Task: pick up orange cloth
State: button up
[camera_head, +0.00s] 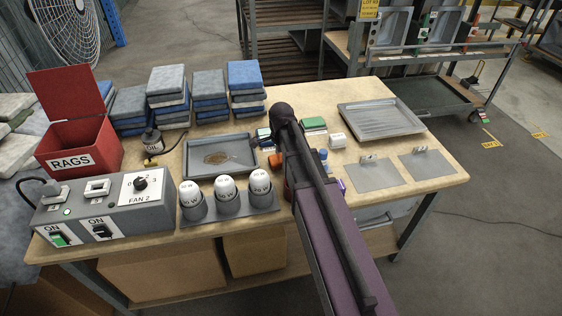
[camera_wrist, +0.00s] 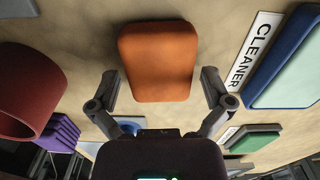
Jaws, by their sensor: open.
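The orange cloth (camera_wrist: 157,62) is a folded, rounded block lying on the table, centred in the wrist view. In the head view only a small part of the orange cloth (camera_head: 275,161) shows, left of my arm. My gripper (camera_wrist: 161,80) is open, with one finger on each side of the cloth's lower part in the wrist view. I cannot tell how far the fingers are above the table. In the head view my own arm hides the fingertips.
A CLEANER label (camera_wrist: 254,52) and a blue-edged block (camera_wrist: 287,68) lie to the right in the wrist view, with a green block (camera_wrist: 255,140) below. A dark red round object (camera_wrist: 28,92) and a purple block (camera_wrist: 58,131) are at left. A metal tray (camera_head: 222,144) is nearby.

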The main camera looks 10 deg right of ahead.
jog(key=c, duration=0.9)
jog(key=shift+r, duration=0.15)
notch_tip(320, 180, up, 10)
jog(key=p, duration=1)
